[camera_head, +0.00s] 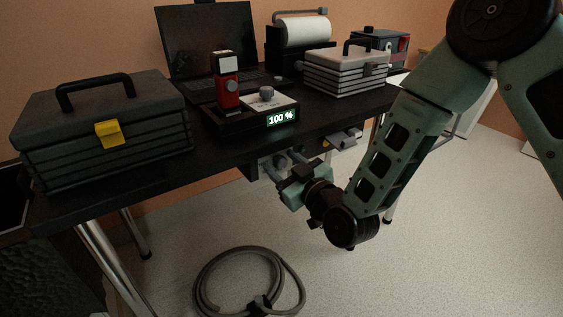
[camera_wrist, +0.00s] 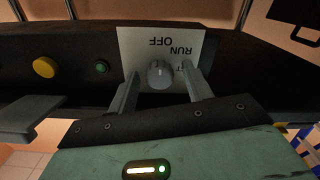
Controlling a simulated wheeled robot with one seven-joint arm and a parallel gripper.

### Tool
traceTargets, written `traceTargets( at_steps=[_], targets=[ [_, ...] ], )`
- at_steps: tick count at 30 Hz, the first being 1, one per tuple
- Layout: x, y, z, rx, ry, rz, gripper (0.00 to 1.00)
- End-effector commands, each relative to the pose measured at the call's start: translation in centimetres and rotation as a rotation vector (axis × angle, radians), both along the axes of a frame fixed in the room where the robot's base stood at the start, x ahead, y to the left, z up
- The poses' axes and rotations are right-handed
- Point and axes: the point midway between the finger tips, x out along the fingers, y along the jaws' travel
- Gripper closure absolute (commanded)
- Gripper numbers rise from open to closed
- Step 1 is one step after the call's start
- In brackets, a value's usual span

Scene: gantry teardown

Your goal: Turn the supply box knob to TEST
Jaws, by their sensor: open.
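The supply box knob (camera_wrist: 160,74) is a round grey knob on a white plate (camera_wrist: 134,44) in the wrist view. The plate reads OFF and RUN upside down. A third label is mostly hidden behind the right finger, with only a letter or so showing. A light mark on the knob seems to face up the picture, toward OFF and RUN. My gripper (camera_wrist: 159,82) is open, with one finger on each side of the knob. I cannot tell whether they touch it. In the head view my gripper (camera_head: 282,164) is below the table edge, at the supply box (camera_head: 250,168).
A yellow button (camera_wrist: 45,67) and a green button (camera_wrist: 101,67) sit left of the plate. The dark table (camera_head: 150,168) overhangs the box. A toolbox (camera_head: 105,125) and a dock reading 100 % (camera_head: 281,117) stand on it. A coiled hose (camera_head: 205,285) lies on the floor.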

Motion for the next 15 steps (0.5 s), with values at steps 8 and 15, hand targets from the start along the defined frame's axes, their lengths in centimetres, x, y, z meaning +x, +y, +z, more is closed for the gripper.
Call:
traceTargets(
  at_steps=[8, 15],
  targets=[
    [0.01, 0.00, -0.01, 0.000, 0.000, 0.000, 0.92],
    [0.01, 0.00, -0.01, 0.006, 0.004, 0.000, 0.95]
  ],
)
